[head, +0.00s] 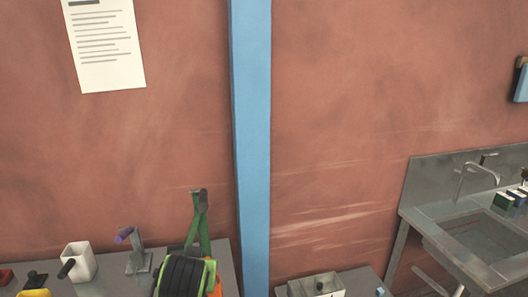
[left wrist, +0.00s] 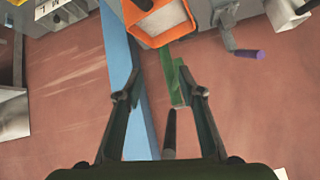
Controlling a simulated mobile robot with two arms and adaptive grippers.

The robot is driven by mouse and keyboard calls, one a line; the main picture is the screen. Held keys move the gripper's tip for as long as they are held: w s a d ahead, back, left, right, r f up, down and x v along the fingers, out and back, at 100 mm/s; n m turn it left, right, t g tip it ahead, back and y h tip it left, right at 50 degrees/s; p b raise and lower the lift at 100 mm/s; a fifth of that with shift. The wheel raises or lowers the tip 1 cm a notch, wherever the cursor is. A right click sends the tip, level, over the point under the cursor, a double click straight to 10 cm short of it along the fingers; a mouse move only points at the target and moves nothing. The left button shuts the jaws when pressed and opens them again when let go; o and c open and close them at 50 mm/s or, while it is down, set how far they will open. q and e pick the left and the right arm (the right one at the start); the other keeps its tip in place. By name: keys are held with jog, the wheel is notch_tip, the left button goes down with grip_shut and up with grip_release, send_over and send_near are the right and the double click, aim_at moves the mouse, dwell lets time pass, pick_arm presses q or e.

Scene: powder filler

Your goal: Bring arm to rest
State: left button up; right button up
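My left gripper (head: 199,192) points up and away at the lower left of the head view, in front of the red wall, above the grey bench. In the left wrist view its two dark fingers (left wrist: 158,75) stand apart with nothing clamped between them. A green bracket (left wrist: 178,75) and a black handle (left wrist: 169,132) appear between and behind the fingers. I cannot tell how far they are from them. An orange-rimmed container (left wrist: 165,22) with a pale inside is at the top of that view. My right arm and gripper are not in view.
A white container (head: 84,262) and a metal stand with a purple handle (head: 124,235) stand left of my arm on the bench. A blue post (head: 250,130) rises to the right of my gripper. A metal sink (head: 484,240) is at the far right.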

pick_arm(q)
jog(key=s+a+f+m+g+h, duration=0.1)
jog(key=s+a+f+g, duration=0.15)
jog(key=s+f, duration=1.35)
jog(key=s+f+m+g+h, duration=0.1)
jog(key=s+f+g+h, duration=0.15)
jog(key=s, duration=1.35)
notch_tip(320, 180, down, 35)
jog(key=s+d+g+b, duration=0.1)
jog(key=s+g+b, duration=0.1)
jog(key=b, duration=0.5)
jog(key=s+a+f+b, duration=0.1)
jog(key=s+f+b, duration=0.2)
jog(key=s+f, duration=0.5)
jog(key=s+a+f+g+y+b, duration=0.1)
jog(key=s+a+f+b, duration=0.1)
jog(key=s+f, duration=0.7)
notch_tip(320, 180, down, 5)
jog(key=shift+r+m+b, duration=0.2)
jog(key=shift+m+b, duration=0.2)
jog(key=shift+b, duration=0.2)
